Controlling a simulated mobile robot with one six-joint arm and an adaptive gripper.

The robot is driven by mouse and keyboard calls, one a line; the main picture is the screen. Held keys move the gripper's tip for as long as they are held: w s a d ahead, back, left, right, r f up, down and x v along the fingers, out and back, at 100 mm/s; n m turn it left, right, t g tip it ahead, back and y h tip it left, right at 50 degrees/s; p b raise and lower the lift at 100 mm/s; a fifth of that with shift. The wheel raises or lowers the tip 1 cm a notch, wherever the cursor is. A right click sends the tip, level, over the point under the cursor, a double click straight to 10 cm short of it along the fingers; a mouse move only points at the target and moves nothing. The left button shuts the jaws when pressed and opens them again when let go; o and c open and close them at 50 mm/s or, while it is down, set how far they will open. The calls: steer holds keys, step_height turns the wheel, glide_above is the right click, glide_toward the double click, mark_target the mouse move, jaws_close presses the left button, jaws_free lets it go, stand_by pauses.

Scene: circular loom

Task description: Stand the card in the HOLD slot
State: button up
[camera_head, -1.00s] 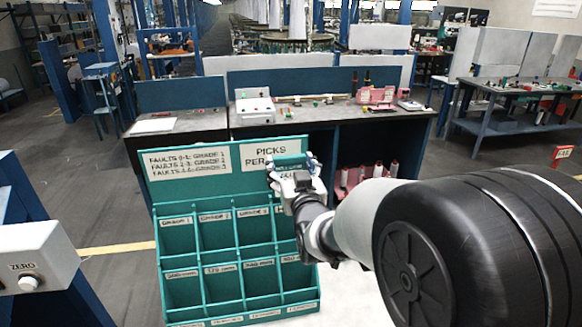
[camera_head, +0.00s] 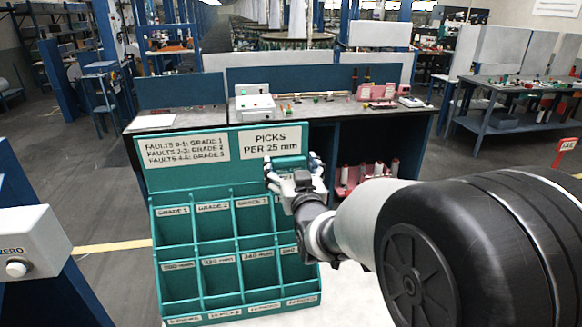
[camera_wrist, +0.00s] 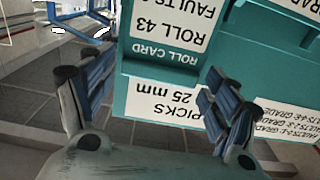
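The teal rack (camera_head: 207,240) stands in front of me with two rows of slots. Its upper labels read GRADE 1, GRADE 2 and GRADE 3. A fourth upper slot at the right is largely covered by my gripper, and its label cannot be read. My gripper (camera_head: 291,170) is at the rack's upper right, in front of the back board. In the wrist view the card (camera_wrist: 165,50) appears upside down, with ROLL CARD and ROLL 43 readable, between the blue finger pads. The card's far end is out of that view.
A sign reading PICKS PER 25 mm (camera_head: 268,143) is on the rack's back board. A dark workbench (camera_head: 340,115) stands behind the rack. A white box marked ZERO (camera_head: 30,243) is at the left. My arm covers the lower right.

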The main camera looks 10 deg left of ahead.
steer(key=shift+o, duration=0.9)
steer(key=v, duration=1.2)
